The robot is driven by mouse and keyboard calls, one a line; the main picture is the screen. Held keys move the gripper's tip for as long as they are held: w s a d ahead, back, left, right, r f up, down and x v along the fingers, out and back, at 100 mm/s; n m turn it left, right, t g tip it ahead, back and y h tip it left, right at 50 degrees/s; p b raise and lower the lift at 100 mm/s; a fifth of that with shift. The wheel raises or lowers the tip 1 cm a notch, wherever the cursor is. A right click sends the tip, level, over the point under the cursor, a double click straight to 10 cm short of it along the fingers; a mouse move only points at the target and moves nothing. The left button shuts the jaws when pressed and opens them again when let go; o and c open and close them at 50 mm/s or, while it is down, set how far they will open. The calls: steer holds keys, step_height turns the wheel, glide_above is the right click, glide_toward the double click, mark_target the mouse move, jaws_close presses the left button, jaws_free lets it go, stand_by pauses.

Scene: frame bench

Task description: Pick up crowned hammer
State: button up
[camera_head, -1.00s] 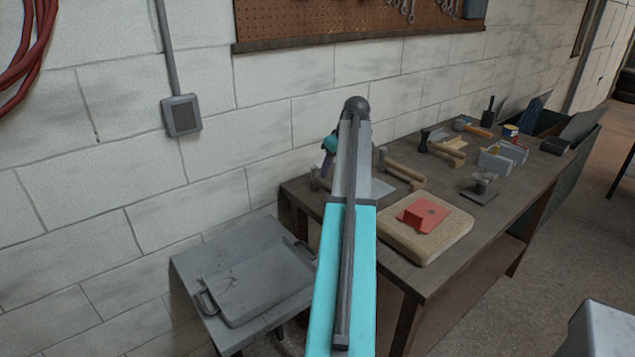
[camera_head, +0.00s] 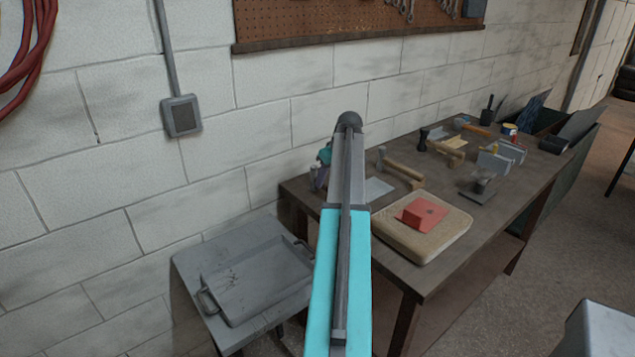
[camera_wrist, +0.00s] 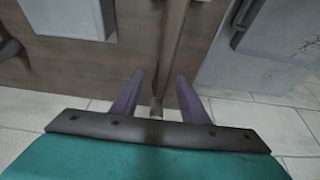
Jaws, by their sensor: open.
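My gripper (camera_wrist: 160,79) is open, its two purple fingers apart on either side of a long wooden handle (camera_wrist: 173,45) in the wrist view. The handle runs from the top edge down between the fingers, with a small grey end (camera_wrist: 157,108) near the palm. No grip on it shows. In the head view my gripper (camera_head: 322,170) is at the bench's near left corner, partly hidden by my arm. Several hammers lie on the bench, one with a grey head and wooden handle (camera_head: 404,171). I cannot tell which is the crowned one.
The bench (camera_head: 405,268) also holds a tan pad (camera_head: 440,243) with a red block (camera_head: 424,213), a flat grey plate (camera_head: 377,190) and a small vise-like tool (camera_head: 480,188). A low grey table with a tray (camera_head: 255,283) stands left. The wall is close behind.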

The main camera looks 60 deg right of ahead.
mark_target(325, 182)
steer(key=shift+p+x, duration=0.75)
steer(key=shift+x, duration=1.55)
steer(key=shift+w+a, duration=0.1)
steer(key=shift+r, duration=0.1)
jaws_close()
